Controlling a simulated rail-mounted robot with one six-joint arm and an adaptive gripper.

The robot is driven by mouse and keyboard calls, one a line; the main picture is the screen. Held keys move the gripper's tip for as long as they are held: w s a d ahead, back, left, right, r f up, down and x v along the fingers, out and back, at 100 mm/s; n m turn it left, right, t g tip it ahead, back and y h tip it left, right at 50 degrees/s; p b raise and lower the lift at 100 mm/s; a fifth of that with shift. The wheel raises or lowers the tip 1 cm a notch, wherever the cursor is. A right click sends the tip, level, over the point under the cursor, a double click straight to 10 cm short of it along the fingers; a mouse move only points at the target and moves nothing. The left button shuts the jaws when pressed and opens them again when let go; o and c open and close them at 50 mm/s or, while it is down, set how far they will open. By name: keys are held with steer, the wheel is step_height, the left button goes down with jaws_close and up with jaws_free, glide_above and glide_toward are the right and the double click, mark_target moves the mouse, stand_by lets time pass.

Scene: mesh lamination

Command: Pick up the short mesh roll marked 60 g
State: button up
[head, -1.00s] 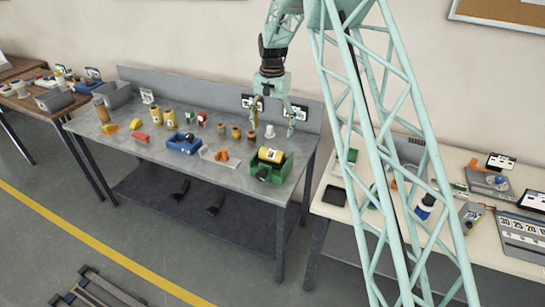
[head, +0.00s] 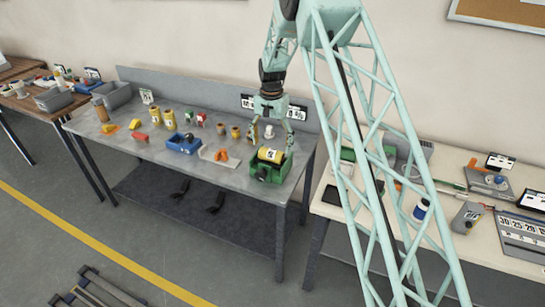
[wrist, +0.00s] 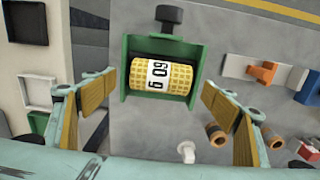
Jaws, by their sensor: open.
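The short yellow mesh roll (wrist: 160,80) lies in a green holder (wrist: 160,44) on the grey bench. Its white label reads 60 and g in the wrist view. In the head view the roll (head: 270,155) sits in the green holder (head: 283,171) at the bench's right end. My gripper (head: 272,140) is open and empty, above and slightly behind the roll. In the wrist view its two padded fingers (wrist: 160,108) stand wide apart, left and right of the roll, touching nothing that I can see.
Brown rolls (wrist: 215,134) and a white peg (wrist: 187,152) stand close by on the bench. An orange piece on a white stand (wrist: 264,73) and a blue tray (head: 182,146) lie to the side. The pale table (head: 335,200) stands right, beyond a gap.

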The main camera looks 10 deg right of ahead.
mark_target(271, 150)
stand_by(0.3)
steer(key=shift+w+f, duration=0.15)
steer(key=shift+f, duration=2.45)
steer(key=shift+r, duration=0.1)
steer(key=c, duration=1.2)
steer(key=shift+o, duration=0.2)
